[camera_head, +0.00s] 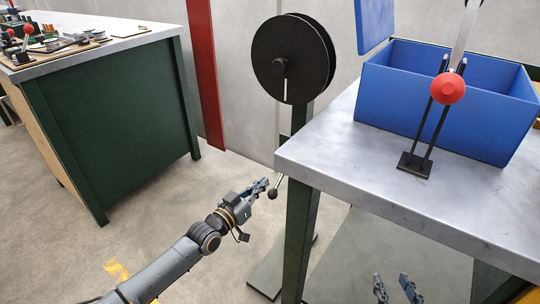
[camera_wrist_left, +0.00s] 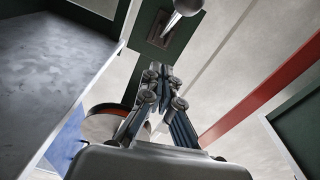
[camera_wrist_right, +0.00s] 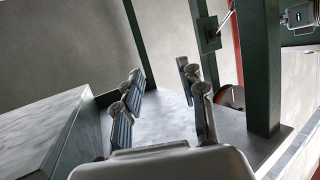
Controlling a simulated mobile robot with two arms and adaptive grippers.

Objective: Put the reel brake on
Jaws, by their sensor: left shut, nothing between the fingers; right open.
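The black reel (camera_head: 290,60) stands on a green post behind the left end of the grey bench. A short lever with a dark ball knob (camera_head: 272,193) hangs low beside the post, by the bench's left corner; I take it as the reel brake. The ball also shows at the top of the left wrist view (camera_wrist_left: 188,6). My left gripper (camera_head: 264,184) is shut and empty, its tips close to the ball; contact cannot be told. In the left wrist view the ball lies beyond the fingertips (camera_wrist_left: 160,72). My right gripper (camera_head: 392,280) is open and empty, low in front of the bench.
The grey bench (camera_head: 365,185) carries a blue bin (camera_head: 430,105) and a black stand with a red ball (camera_head: 448,88). Its corner is close to my left gripper. A second bench (camera_head: 130,110) stands at left. The floor between is clear.

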